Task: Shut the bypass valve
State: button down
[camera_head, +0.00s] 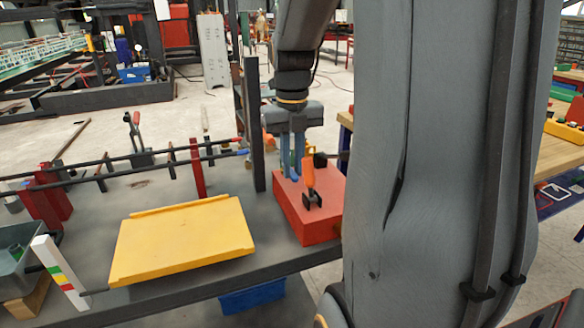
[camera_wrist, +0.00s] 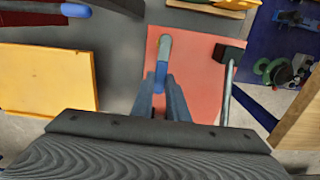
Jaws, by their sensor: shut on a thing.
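A red box (camera_head: 318,220) stands at the right end of the grey bench; it also shows in the wrist view (camera_wrist: 198,95). A lever with a blue grip (camera_wrist: 161,76) and a grey far end lies over the box top; I take it as the bypass valve's handle. My gripper (camera_head: 292,172) points down at the box and is shut on this blue grip, one finger on each side. The fingers (camera_wrist: 160,98) also show in the wrist view. An orange upright part (camera_head: 309,176) with a black foot stands on the box in front of my gripper. No label is readable.
A black block (camera_wrist: 229,54) with a grey rod sits right of the lever. A dark post (camera_head: 253,125) stands just left of my gripper. A yellow plate (camera_head: 182,240) lies on the bench to the left. Bars with red supports (camera_head: 197,168) run behind it.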

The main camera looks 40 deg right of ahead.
aim_at(292, 174)
jog(key=c, duration=1.7)
grip_release()
jog(key=shift+r, duration=3.95)
